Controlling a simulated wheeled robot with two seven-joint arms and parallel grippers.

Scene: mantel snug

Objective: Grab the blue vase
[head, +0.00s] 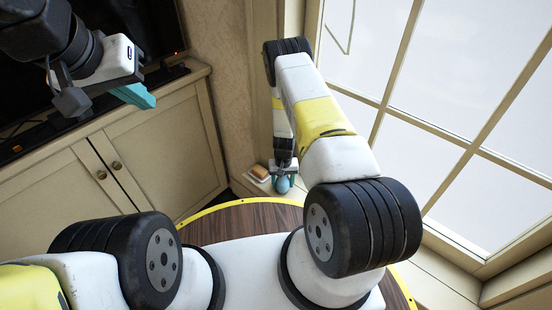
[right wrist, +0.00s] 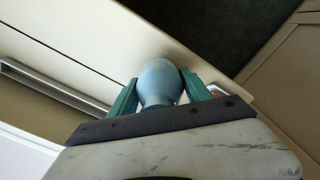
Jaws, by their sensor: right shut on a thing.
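The blue vase (right wrist: 160,82) is pale blue and rounded, and it sits between the two teal fingers of my right gripper (right wrist: 160,95) in the right wrist view. The fingers are shut on it from both sides. In the head view the vase (head: 283,185) shows small below my right gripper (head: 285,172), at the pale window ledge. I cannot tell whether it touches the ledge. My left gripper (head: 135,96) is at the upper left of the head view, seen side-on with teal fingers; its opening is unclear.
A small brown and white item (head: 259,172) lies on the window ledge (head: 245,187) beside the vase. A cream cabinet (head: 150,160) with a dark screen above stands at the left. Large window panes (head: 480,90) fill the right side.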

